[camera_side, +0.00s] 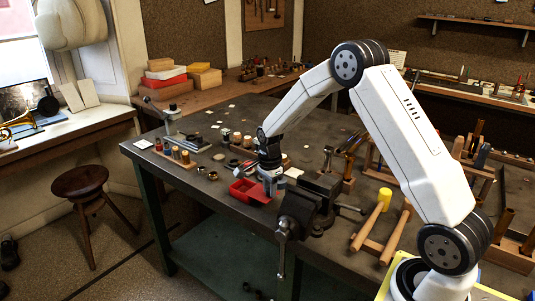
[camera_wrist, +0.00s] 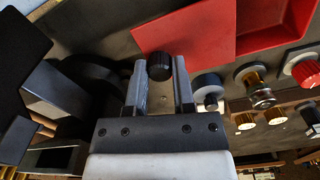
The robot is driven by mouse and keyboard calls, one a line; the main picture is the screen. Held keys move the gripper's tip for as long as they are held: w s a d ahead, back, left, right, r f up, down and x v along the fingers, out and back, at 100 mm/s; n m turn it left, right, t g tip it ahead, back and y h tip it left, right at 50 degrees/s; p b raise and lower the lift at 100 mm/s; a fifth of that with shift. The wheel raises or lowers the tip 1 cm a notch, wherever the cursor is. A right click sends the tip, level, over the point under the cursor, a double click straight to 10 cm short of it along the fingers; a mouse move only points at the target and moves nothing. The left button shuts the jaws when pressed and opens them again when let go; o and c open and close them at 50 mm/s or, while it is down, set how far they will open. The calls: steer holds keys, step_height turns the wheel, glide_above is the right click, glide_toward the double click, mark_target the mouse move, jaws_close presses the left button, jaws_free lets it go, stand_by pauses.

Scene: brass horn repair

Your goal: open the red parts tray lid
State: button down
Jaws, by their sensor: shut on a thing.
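The red parts tray (camera_side: 247,193) sits near the front edge of the dark bench, left of the vise. In the wrist view the tray (camera_wrist: 278,42) shows an open, recessed part at the right, and a flat red panel (camera_wrist: 185,28), which looks like its lid, at the left. My gripper (camera_side: 268,188) is down at the tray's right side. In the wrist view my gripper (camera_wrist: 159,75) has a black ribbed knob (camera_wrist: 159,66) between its fingertips, at the edge of the red panel. I cannot see how the knob joins the lid.
A dark vise (camera_side: 308,205) stands close on the right of my gripper. A yellow-headed mallet (camera_side: 376,215) lies farther right. Small jars (camera_side: 176,154) and rings stand to the left and behind. A red-capped jar (camera_wrist: 304,70) is close to the tray.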

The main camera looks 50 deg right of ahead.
steer(key=shift+s, duration=0.15)
steer(key=shift+c, duration=2.2)
jaws_free()
steer(key=shift+r, duration=3.95)
steer(key=s+a+f+n+t, duration=0.1)
steer(key=s+a+n+t, duration=0.1)
steer(key=s+a+n, duration=1.2)
steer(key=s+n, duration=0.4)
steer(key=n, duration=0.3)
steer(key=shift+a+f+t, duration=0.3)
steer(key=shift+f, duration=0.1)
